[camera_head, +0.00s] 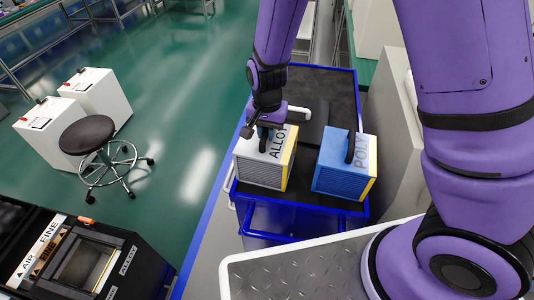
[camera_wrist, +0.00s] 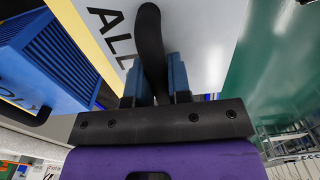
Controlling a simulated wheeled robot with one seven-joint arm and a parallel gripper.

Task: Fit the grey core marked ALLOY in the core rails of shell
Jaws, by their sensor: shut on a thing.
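The grey core marked ALLOY (camera_head: 259,171) is at the left of the blue-edged cart in the head view, upright, with a yellow edge. I cannot tell whether it rests on the cart or is slightly raised. My gripper (camera_head: 265,138) is above it, shut on its black handle. In the wrist view the handle (camera_wrist: 149,40) stands between the blue fingers of my gripper (camera_wrist: 159,82), above the grey top (camera_wrist: 205,35) with part of the lettering showing. A black housing (camera_head: 128,247), probably the shell, has a framed opening and AIR, FINE and ALLOY labels at lower left. Its rails cannot be made out.
A blue core marked POLY (camera_head: 340,182) stands right of the grey core, close beside it. The cart (camera_head: 290,207) has a raised blue rim. A black stool (camera_head: 87,135) and white boxes (camera_head: 100,95) stand at left. Green floor (camera_head: 190,120) is clear between stool and cart.

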